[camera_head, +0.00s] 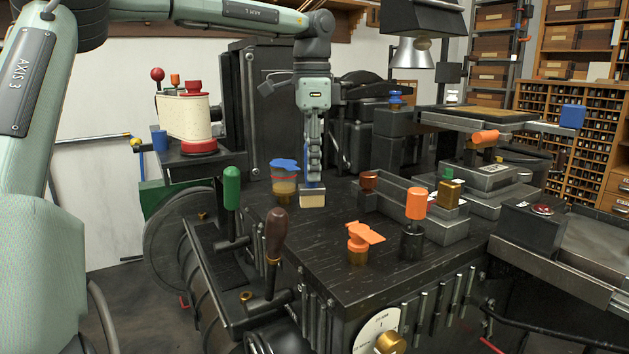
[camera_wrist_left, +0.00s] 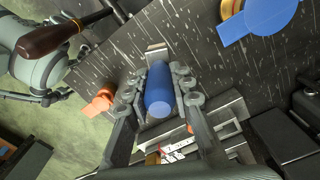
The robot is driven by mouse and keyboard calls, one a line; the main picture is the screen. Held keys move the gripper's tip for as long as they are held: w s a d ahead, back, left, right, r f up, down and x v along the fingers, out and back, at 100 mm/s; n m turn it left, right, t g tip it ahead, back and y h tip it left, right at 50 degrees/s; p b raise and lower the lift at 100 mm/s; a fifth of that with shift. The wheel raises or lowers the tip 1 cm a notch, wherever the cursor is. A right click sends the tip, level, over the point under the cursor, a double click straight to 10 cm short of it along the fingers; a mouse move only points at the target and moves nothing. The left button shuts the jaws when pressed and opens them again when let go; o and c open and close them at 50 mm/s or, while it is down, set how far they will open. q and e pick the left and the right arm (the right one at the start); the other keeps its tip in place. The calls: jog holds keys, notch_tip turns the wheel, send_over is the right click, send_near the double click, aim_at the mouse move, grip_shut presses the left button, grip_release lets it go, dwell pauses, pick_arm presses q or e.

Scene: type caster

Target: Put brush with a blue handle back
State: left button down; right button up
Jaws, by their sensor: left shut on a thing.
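My left gripper (camera_head: 313,172) points straight down over the dark machine top and is shut on the brush with a blue handle. In the head view, the fingers hide most of the handle, and the brush's pale bristle end (camera_head: 312,198) shows below them. I cannot tell whether the bristles touch the top. In the left wrist view, the blue handle (camera_wrist_left: 160,92) sits between the fingers of the left gripper (camera_wrist_left: 160,85), its round end towards the camera. My right gripper is not in view.
A jar with a blue lid-like top (camera_head: 285,180) stands just left of the brush. An orange-topped valve (camera_head: 360,238), an orange knob (camera_head: 416,203) and a grey metal trough (camera_head: 400,205) are to the right. Green (camera_head: 232,188) and brown (camera_head: 276,235) lever handles rise at the front left.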

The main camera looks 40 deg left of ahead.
aim_at(314, 184)
pick_arm(q)
jog(key=shift+w+a+f, duration=0.1)
jog(key=shift+w+f, duration=0.3)
notch_tip(314, 184, down, 4)
jog(key=shift+r+p, duration=0.1)
jog(key=shift+p, duration=0.2)
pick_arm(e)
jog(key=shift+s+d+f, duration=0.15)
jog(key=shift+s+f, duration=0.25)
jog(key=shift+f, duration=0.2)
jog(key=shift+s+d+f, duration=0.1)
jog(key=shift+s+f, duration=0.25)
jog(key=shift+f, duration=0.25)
pick_arm(q)
jog(key=c, duration=1.6)
grip_release()
jog(key=shift+o, duration=1.4)
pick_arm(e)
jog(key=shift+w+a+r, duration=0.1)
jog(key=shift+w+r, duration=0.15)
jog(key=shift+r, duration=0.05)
pick_arm(q)
jog(key=shift+r, duration=0.15)
